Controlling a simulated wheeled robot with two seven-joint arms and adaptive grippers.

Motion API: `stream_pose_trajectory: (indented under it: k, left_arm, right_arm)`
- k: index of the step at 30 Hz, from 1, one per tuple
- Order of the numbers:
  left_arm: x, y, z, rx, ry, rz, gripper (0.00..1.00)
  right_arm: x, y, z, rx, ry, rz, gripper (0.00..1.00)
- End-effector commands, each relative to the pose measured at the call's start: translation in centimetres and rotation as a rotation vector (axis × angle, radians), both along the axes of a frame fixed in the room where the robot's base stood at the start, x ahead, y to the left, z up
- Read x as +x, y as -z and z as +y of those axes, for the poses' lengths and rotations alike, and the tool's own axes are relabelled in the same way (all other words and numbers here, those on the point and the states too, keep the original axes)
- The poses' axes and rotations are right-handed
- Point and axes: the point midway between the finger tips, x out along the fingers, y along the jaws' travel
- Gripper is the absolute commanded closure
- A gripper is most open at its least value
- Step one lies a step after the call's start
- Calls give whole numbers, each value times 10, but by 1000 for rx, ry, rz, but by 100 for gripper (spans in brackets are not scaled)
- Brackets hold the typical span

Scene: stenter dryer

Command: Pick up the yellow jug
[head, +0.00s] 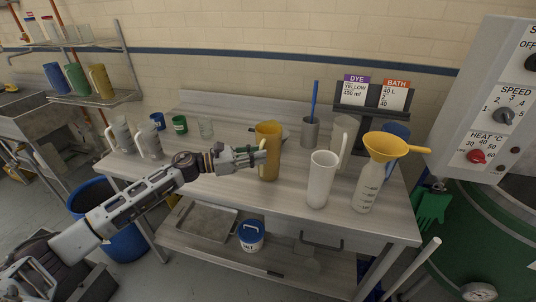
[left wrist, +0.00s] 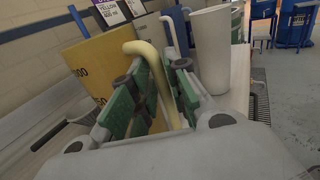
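The yellow jug (head: 269,136) stands upright on the steel bench, near the middle of the head view. It fills the left side of the left wrist view (left wrist: 92,68), with its pale curved handle (left wrist: 152,62) toward me. My left gripper (head: 258,157) is at the handle side of the jug. In the left wrist view its green-padded fingers (left wrist: 163,92) stand apart on either side of the handle, with a gap showing beside it. The handle's lower part is hidden by the gripper. My right gripper is not in view.
A white jug (head: 320,180) and a bottle with a yellow funnel (head: 384,147) stand to the right. A grey cup with a blue rod (head: 310,132) stands behind. Grey jugs (head: 149,142) and small cups (head: 180,124) are at left. A sign stand (head: 370,112) is at the back.

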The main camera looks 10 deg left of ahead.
Motion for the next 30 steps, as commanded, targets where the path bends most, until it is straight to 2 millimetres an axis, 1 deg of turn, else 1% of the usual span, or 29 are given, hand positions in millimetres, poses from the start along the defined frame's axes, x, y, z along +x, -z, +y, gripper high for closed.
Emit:
stream_pose_trajectory:
  k: [3,6,13,21,25,30]
  left_arm:
    - [4,-1,-8,0,1,-1,83]
    - [6,-1,-11,0,1,-1,83]
    - [6,0,-12,1,0,0,83]
    - [6,0,-11,1,0,0,83]
    - [6,0,-11,1,0,0,100]
    - [6,0,-11,1,0,0,100]
  right_arm:
    - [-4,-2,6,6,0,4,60]
    - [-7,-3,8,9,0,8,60]
    - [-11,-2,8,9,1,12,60]
    - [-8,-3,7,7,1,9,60]
    - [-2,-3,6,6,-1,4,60]
    - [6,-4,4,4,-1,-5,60]
